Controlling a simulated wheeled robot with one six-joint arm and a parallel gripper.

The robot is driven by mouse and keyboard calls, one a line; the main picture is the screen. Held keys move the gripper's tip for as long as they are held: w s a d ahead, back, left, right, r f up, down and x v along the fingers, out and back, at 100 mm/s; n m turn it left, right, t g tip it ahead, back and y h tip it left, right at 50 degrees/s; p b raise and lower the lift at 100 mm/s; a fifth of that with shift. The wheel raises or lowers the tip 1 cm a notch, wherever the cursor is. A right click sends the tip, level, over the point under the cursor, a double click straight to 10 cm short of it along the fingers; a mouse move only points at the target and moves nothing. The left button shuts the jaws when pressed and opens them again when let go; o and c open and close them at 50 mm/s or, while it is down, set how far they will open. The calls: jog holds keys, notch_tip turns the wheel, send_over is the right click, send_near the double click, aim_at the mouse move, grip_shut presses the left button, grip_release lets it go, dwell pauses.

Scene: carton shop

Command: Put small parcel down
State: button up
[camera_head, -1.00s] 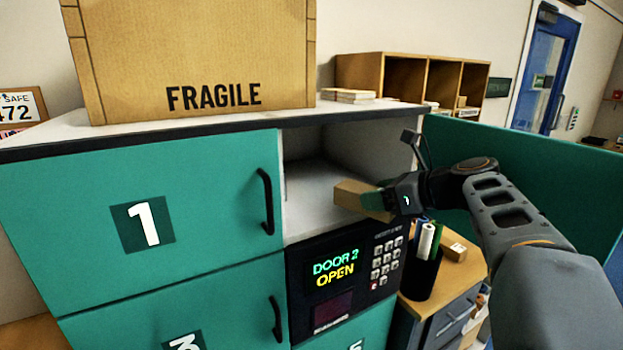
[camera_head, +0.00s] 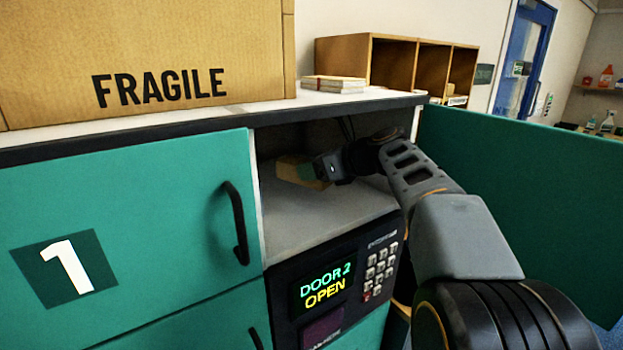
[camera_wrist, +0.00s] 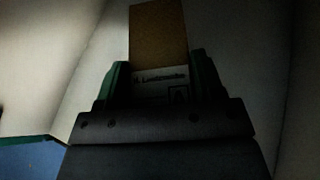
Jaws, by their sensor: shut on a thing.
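The small parcel (camera_head: 292,170) is a tan cardboard box inside the open locker compartment (camera_head: 325,218). My gripper (camera_head: 318,170) is shut on its near end and reaches in from the right. In the wrist view, the parcel (camera_wrist: 158,38) stands out between the two green fingers of my gripper (camera_wrist: 160,84), with a white printed label near the jaws. The compartment is dim. I cannot tell whether the parcel touches its floor. The locker's panel (camera_head: 325,290) reads DOOR 2 OPEN.
Door 1 (camera_head: 125,225) is shut, left of the compartment. The open green door (camera_head: 520,200) stands to the right of my arm. A large FRAGILE carton (camera_head: 150,50) and a small stack (camera_head: 333,84) rest on the locker top. Wooden pigeonholes (camera_head: 395,62) stand behind.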

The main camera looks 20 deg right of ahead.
aim_at(315, 182)
jog(key=shift+a+f+b, duration=0.15)
jog(key=shift+f+b, duration=1.7)
jog(key=shift+b, duration=0.25)
jog(key=shift+r, duration=0.15)
jog(key=o, duration=0.6)
jog(key=shift+f, duration=0.25)
jog(key=shift+c, duration=0.2)
jog(key=o, duration=0.5)
jog(key=shift+r, duration=0.1)
